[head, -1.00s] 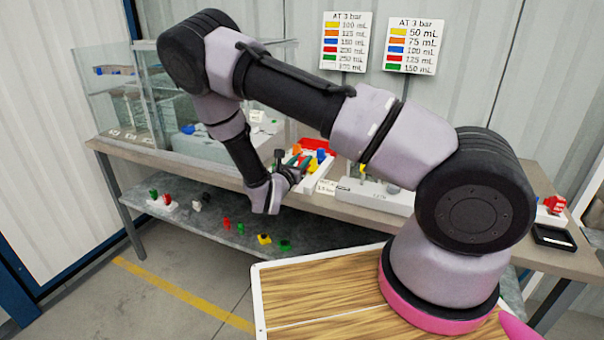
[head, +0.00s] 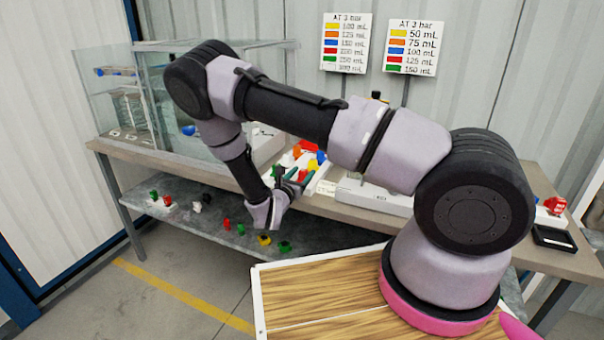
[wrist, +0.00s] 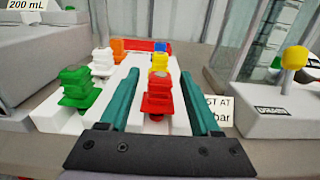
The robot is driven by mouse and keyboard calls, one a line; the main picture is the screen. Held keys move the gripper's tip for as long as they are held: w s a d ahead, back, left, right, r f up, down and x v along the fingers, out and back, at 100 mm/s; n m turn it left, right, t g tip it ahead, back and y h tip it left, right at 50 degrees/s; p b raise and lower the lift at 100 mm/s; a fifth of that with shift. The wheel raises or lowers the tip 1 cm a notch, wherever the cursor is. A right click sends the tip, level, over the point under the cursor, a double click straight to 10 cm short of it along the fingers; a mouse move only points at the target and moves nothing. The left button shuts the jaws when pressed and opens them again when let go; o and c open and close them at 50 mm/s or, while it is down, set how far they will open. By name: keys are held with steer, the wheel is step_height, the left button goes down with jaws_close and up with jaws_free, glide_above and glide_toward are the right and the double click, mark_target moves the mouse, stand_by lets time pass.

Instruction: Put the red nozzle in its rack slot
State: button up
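In the wrist view the red nozzle (wrist: 157,92) stands upright at the near right end of the white rack (wrist: 125,76), apparently in its slot; its base is partly hidden. My gripper (wrist: 159,74) is open, its two teal fingers on either side of the red nozzle with visible gaps. In the head view my gripper (head: 289,181) is at the front of the rack, and the red nozzle (head: 302,175) shows small beside the fingers.
A green nozzle (wrist: 76,86) stands left of the left finger. White (wrist: 102,62), orange, blue and yellow (wrist: 159,62) nozzles stand farther back. A grey block with a yellow knob (wrist: 293,58) is at right. Several loose nozzles lie on the lower shelf (head: 210,222).

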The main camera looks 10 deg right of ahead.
steer(key=shift+r, duration=0.5)
steer(key=v, duration=1.2)
steer(key=s+d+r+m+g+y, duration=0.1)
steer(key=s+d+r+m+g, duration=0.3)
steer(key=d+r+m+g, duration=0.45)
steer(key=s+d+r+m+g, duration=0.4)
steer(key=d+r+m+g, duration=0.15)
steer(key=r+m, duration=0.55)
steer(key=s+r+m+t+y, duration=0.3)
steer(key=s+r+m+y, duration=0.2)
steer(key=r, duration=0.5)
steer(key=s+r+m+t+y, duration=0.3)
steer(key=s+r+m+y, duration=0.3)
steer(key=r+m, duration=0.2)
step_height(320, 180, up, 3)
steer(key=shift+s+a+f+t+y, duration=0.1)
steer(key=shift+s+a+t+y, duration=0.15)
steer(key=shift+t+y, duration=0.05)
steer(key=shift+m, duration=0.25)
